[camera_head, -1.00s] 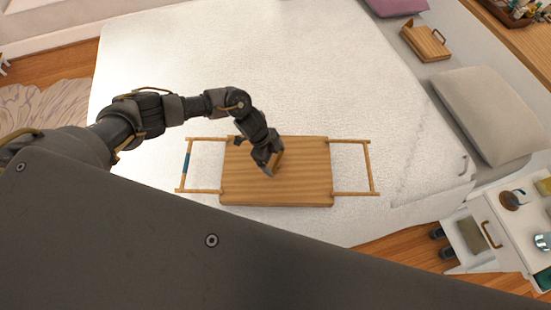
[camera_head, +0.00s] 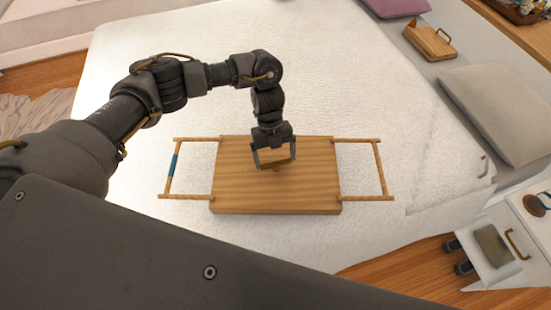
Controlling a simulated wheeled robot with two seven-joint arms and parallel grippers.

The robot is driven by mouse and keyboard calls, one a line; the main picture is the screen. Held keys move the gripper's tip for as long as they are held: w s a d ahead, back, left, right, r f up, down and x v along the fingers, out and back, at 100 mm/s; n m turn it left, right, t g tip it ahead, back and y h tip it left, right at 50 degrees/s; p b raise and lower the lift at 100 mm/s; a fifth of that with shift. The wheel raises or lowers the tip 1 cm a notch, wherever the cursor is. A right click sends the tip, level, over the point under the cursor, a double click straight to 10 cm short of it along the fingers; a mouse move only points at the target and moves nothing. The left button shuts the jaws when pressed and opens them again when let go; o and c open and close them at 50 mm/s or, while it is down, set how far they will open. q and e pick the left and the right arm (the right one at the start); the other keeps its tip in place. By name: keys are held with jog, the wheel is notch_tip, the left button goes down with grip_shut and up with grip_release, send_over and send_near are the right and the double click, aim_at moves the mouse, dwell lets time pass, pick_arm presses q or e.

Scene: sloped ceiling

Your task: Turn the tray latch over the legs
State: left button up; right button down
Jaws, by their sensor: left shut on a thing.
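The wooden tray (camera_head: 315,190) lies flat on the white bed, its broad plain board facing up. Its legs stick out at both sides as thin wooden frames: the left leg frame (camera_head: 188,195) has a blue band on its outer bar, the right leg frame (camera_head: 365,197) is plain. My left gripper (camera_head: 274,164) points down at the upper middle of the board and is shut on a small part there, which I take to be the tray latch; the gripper hides most of it. My right gripper is out of view.
The white bed (camera_head: 330,70) is clear around the tray. A grey cushion (camera_head: 500,112) and a small wooden tray-like object (camera_head: 428,42) are at the right. A white bedside cabinet (camera_head: 530,230) stands at lower right.

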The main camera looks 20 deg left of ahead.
pick_arm(q)
jog(key=shift+w+d+m+y+b, duration=0.1)
jog(key=shift+m+y+b, duration=0.3)
jog(key=shift+m, duration=0.4)
jog(key=shift+w+d+m+y+b, duration=0.1)
jog(key=shift+m+y+b, duration=0.1)
jog(key=shift+m+b, duration=0.45)
jog(key=shift+m, duration=0.35)
jog(key=o, duration=0.7)
jog(key=b+v, duration=0.1)
jog(key=v, duration=1)
jog(key=shift+w+f, duration=0.15)
jog(key=shift+w, duration=0.25)
